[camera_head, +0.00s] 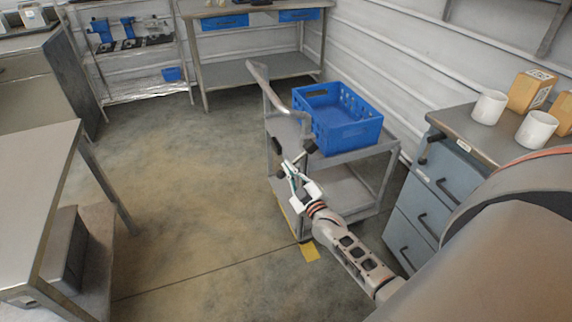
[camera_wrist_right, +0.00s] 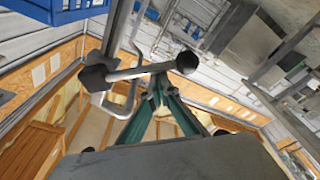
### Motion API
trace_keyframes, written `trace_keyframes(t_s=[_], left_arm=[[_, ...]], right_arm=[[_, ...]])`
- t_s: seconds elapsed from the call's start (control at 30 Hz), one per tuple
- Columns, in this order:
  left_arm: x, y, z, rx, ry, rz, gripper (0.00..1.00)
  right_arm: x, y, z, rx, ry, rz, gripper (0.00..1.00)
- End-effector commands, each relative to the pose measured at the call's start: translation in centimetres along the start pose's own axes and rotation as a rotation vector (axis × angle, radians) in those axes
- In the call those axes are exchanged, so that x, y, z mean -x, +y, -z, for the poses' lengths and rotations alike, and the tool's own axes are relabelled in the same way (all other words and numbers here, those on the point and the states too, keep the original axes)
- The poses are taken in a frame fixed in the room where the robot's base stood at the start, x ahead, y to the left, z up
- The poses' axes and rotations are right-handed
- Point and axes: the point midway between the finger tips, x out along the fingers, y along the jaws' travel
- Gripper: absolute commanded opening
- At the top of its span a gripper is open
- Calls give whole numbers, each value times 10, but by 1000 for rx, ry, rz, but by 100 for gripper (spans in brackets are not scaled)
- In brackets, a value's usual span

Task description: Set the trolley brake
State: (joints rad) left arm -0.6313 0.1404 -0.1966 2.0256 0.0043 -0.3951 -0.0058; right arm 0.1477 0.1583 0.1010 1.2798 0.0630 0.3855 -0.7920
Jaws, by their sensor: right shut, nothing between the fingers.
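The grey trolley (camera_head: 345,157) stands right of centre in the head view, with a raised push handle (camera_head: 262,84) at its left end. The brake lever (camera_wrist_right: 140,72) is a grey bar with a black ball knob (camera_wrist_right: 187,62) and a dark pivot block (camera_wrist_right: 95,77). In the head view a black knob (camera_head: 310,147) shows at the trolley's near left corner. My right gripper (camera_head: 288,166) is at this corner, shut and empty. In the wrist view its green fingertips (camera_wrist_right: 158,84) are close to the bar, near the knob; I cannot tell whether they touch. My left gripper is out of view.
A blue crate (camera_head: 345,135) sits on the trolley's top. A drawer cabinet (camera_head: 425,205) with white mugs (camera_head: 489,107) stands close on the right. A table (camera_head: 40,165) is at the left. The floor between is open. A yellow mark (camera_head: 310,252) lies by the trolley.

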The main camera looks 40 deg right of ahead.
Motion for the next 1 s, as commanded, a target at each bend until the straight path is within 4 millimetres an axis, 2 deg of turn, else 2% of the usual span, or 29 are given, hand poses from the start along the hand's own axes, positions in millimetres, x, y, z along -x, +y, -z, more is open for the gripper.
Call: trace_keyframes(t_s=[0.2,0.5,1.0], left_arm=[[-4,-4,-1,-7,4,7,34],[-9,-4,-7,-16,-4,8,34],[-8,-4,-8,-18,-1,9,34]], right_arm=[[4,-3,-23,202,-3,30,0],[6,0,-44,428,-2,62,0],[8,6,-56,578,-1,81,0]])
